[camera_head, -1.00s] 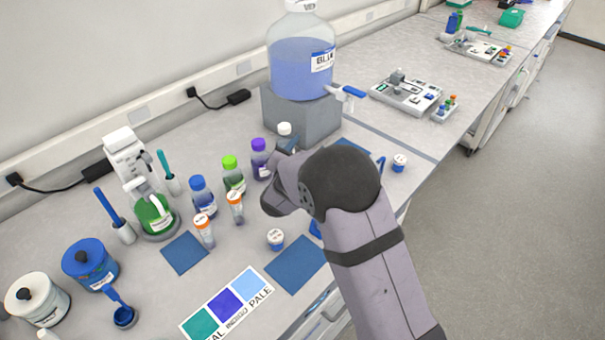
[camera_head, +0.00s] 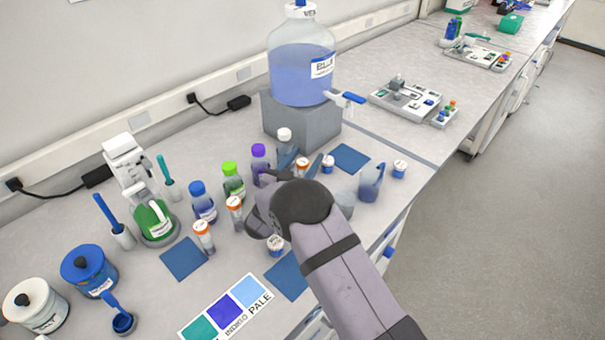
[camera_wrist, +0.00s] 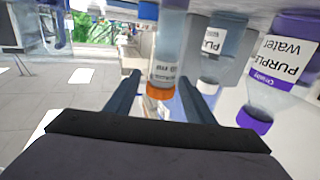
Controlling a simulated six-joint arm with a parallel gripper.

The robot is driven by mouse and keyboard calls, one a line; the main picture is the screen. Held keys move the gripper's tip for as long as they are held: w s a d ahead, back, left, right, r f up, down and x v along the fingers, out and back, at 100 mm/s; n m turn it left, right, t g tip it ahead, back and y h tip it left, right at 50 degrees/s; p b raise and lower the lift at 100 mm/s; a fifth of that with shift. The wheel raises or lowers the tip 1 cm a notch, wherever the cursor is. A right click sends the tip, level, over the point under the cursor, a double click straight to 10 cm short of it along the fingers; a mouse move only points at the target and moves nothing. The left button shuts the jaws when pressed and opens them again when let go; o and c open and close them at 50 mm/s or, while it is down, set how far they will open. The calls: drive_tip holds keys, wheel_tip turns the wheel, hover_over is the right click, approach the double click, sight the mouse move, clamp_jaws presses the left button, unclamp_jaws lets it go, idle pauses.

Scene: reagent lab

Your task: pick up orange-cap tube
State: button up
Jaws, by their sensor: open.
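An orange-cap tube (camera_head: 302,166) stands among the bottles in the middle of the bench, partly hidden by my gripper. In the wrist view, which is upside down, this tube (camera_wrist: 163,55) has a white label and its orange cap points down in the picture. My gripper (camera_wrist: 159,79) is open, with one dark finger on each side of the tube's cap end; I cannot tell whether either touches it. The gripper (camera_head: 302,163) also shows in the head view. Two other orange-cap tubes, one nearer (camera_head: 204,238) and one beside it (camera_head: 235,213), stand to the left.
Purple-cap (camera_head: 260,152), green-cap (camera_head: 233,182) and blue-cap (camera_head: 203,204) bottles stand behind and left. A white-cap bottle (camera_head: 285,143) is close behind the gripper. A blue beaker (camera_head: 371,182) and small white-lidded jars (camera_head: 399,168) are to the right. A colour card (camera_head: 224,307) lies in front.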

drive_tip(key=shift+x, duration=1)
clamp_jaws()
wheel_tip(320, 180, up, 10)
drive_tip(key=b, duration=0.2)
drive_tip(key=shift+b, duration=0.35)
